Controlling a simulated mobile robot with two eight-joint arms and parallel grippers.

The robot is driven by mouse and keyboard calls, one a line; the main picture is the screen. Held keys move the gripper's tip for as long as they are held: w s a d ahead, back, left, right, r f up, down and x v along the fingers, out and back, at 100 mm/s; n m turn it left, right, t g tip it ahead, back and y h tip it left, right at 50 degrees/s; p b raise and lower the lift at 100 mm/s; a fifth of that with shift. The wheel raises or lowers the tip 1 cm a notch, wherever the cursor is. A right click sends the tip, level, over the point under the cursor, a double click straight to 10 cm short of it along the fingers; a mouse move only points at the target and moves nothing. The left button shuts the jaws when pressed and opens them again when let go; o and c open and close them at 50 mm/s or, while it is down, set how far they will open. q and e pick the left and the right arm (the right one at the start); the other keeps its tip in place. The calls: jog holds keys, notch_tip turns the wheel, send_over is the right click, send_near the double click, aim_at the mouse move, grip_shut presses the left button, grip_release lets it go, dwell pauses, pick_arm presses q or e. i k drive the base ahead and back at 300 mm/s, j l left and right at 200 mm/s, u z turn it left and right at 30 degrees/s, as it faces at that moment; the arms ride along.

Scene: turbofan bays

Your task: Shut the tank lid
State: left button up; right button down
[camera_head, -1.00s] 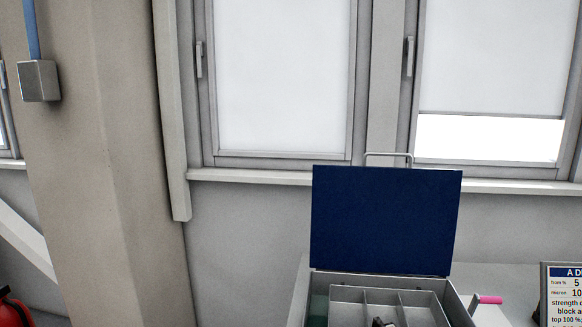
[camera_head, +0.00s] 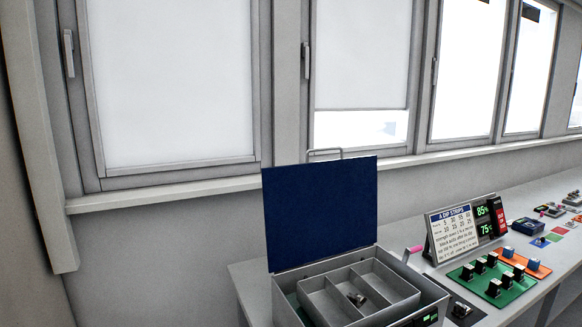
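The tank is a grey metal box (camera_head: 283,302) at the lower middle of the head view, on the near end of a long bench. Its dark blue lid (camera_head: 320,212) stands open, upright at the back, with a thin wire handle (camera_head: 324,153) at its top edge. Inside is a grey divided tray (camera_head: 318,297) with a small dark metal part (camera_head: 356,299) in it. The front of the box is cut off by the lower edge, where some green lit digits show. Neither of my grippers is in view.
Right of the box are a pink-handled lever (camera_head: 414,250), a sign reading "A DIP STRIPS" (camera_head: 455,236), a display showing 85% and 75% (camera_head: 484,220), and a green board (camera_head: 492,280) with several dark-topped pieces. Windows line the wall behind. The floor is not visible.

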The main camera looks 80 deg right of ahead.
aim_at(314, 212)
jog(key=i+l+z, duration=0.15)
jog(key=i+z, duration=0.15)
jog(key=z, duration=0.2)
jog(key=i+z, duration=0.3)
jog(key=z, duration=0.2)
jog(key=i+j+z, duration=0.1)
jog(key=i+z, duration=0.25)
jog(key=z, duration=0.15)
